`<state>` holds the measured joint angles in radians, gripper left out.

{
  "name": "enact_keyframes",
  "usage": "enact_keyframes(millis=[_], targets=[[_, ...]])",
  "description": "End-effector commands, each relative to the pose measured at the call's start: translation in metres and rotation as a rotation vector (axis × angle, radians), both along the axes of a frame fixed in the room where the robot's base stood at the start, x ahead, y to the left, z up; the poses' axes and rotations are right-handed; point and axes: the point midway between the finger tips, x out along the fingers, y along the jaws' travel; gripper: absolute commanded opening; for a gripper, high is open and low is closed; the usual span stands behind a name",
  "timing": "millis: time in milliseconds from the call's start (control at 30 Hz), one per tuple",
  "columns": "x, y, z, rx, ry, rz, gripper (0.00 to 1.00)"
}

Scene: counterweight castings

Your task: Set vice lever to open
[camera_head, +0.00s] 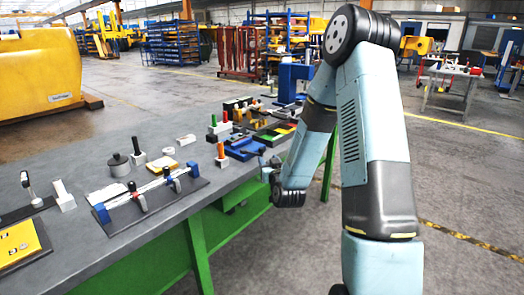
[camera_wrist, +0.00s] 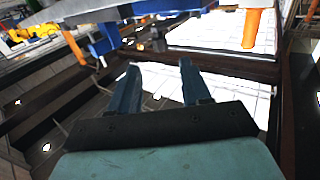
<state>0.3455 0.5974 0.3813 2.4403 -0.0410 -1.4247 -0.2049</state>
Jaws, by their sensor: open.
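I cannot single out the vice or its lever with certainty. A blue upright device (camera_head: 291,80) stands at the far end of the bench, partly hidden behind my arm. My gripper (camera_head: 268,168) is at the bench's right edge, low beside the blue tray. In the wrist view my gripper's two blue fingers (camera_wrist: 160,82) are apart with nothing between them. Beyond them a blue part (camera_wrist: 104,38) shows at the upper left and an orange handle (camera_wrist: 252,28) at the upper right.
The grey bench (camera_head: 150,222) on green legs carries a dark plate with a silver bar and clamps (camera_head: 150,193), a blue tray (camera_head: 243,149), several coloured-handled tools and a yellow plate (camera_head: 18,246). Open floor lies right of the bench.

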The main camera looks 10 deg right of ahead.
Motion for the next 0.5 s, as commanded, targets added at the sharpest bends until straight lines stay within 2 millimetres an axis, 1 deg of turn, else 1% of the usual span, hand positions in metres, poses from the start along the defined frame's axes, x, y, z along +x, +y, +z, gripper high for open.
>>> enact_keyframes(millis=[33, 300, 500], targets=[[0.01, 0.0, 0.0, 0.001, -0.002, -0.001, 0.48], [0.057, 0.001, 0.0, 0.0, -0.001, 0.0, 0.48], [0.086, 0.002, 0.0, 0.001, -0.001, 0.001, 0.48]])
